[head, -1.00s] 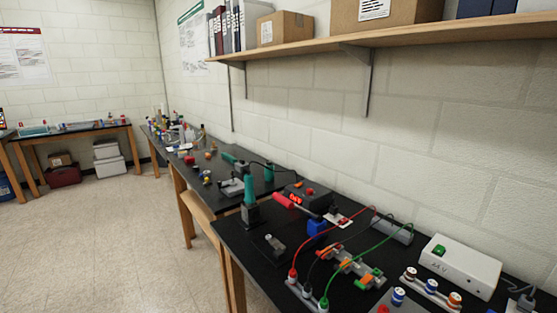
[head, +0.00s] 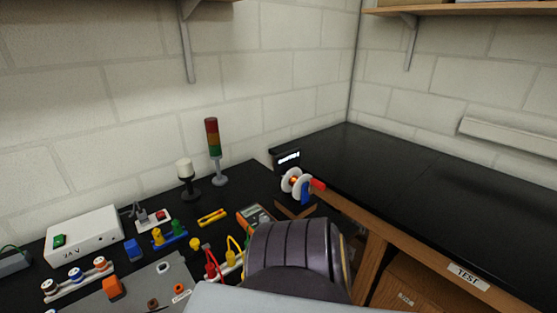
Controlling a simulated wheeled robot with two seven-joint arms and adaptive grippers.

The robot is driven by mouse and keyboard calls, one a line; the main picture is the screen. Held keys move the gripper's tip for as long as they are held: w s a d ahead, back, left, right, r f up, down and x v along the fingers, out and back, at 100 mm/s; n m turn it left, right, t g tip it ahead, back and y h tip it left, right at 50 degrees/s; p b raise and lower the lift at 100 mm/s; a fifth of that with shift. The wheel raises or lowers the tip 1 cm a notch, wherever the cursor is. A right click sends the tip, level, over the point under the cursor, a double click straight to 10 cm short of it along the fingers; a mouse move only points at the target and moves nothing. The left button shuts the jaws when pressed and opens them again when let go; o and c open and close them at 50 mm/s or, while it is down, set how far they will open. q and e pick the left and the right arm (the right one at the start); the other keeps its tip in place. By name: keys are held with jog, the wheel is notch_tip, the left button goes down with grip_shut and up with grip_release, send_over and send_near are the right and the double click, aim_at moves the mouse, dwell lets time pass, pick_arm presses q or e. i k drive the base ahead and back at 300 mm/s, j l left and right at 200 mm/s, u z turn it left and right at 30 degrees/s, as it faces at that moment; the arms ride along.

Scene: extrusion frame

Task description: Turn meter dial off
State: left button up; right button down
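The meter (head: 255,216) is a small orange-edged device lying on the black bench in the middle of the head view. It is small, and its dial cannot be made out. Part of my own arm, a dark ridged joint with a grey link, rises from the bottom edge just in front of the meter and may hide part of it. Neither of my grippers shows in the view.
Red and yellow leads (head: 212,265) stand beside my arm. A white power box (head: 84,235), a yellow bar (head: 212,217), a stack light (head: 213,150) and a wire spool (head: 296,183) are around the meter. The right bench (head: 430,200) is mostly clear.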

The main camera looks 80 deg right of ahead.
aim_at(263, 218)
jog(key=k+l+z, duration=0.1)
jog(key=z, duration=2.25)
jog(key=k+j+z, duration=0.1)
jog(key=z, duration=0.3)
jog(key=k+z, duration=0.6)
jog(key=z, duration=0.25)
